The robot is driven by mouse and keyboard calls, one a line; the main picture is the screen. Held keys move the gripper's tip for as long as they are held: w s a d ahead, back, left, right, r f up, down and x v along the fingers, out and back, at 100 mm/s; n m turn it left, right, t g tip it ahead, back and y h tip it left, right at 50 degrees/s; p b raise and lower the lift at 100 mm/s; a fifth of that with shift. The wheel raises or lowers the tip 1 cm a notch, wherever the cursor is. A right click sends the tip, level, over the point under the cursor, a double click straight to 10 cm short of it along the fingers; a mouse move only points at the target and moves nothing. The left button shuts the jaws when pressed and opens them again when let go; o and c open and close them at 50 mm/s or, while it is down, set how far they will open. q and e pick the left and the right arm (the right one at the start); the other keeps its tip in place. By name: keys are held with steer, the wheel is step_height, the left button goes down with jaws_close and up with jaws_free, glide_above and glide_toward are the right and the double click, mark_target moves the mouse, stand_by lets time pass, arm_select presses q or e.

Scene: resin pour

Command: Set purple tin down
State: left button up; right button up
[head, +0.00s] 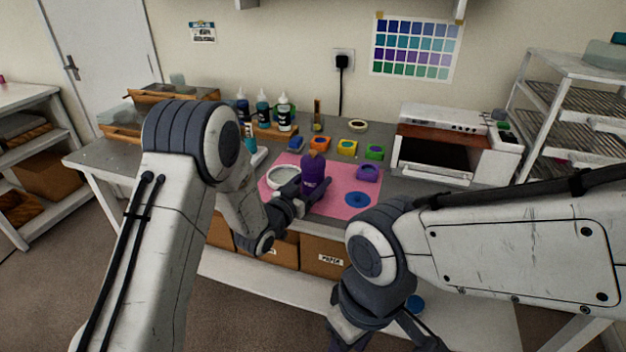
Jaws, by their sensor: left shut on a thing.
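The purple tin (314,177), a dark purple upright container with a brownish top, is over the pink mat (285,202). My left gripper (309,193) reaches in from the left and is shut on the tin, with its fingers around the lower part. I cannot tell whether the tin's base touches the mat.
A white round dish (284,177) sits just left of the tin. A purple mould (368,173) and a blue disc (357,199) lie to its right. Orange, yellow, green and blue moulds line the back. A white oven (447,145) stands at right, bottles (284,112) at back left.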

arm_select(q)
steer(key=o, duration=1)
steer(key=shift+f, duration=0.15)
steer(key=o, duration=0.4)
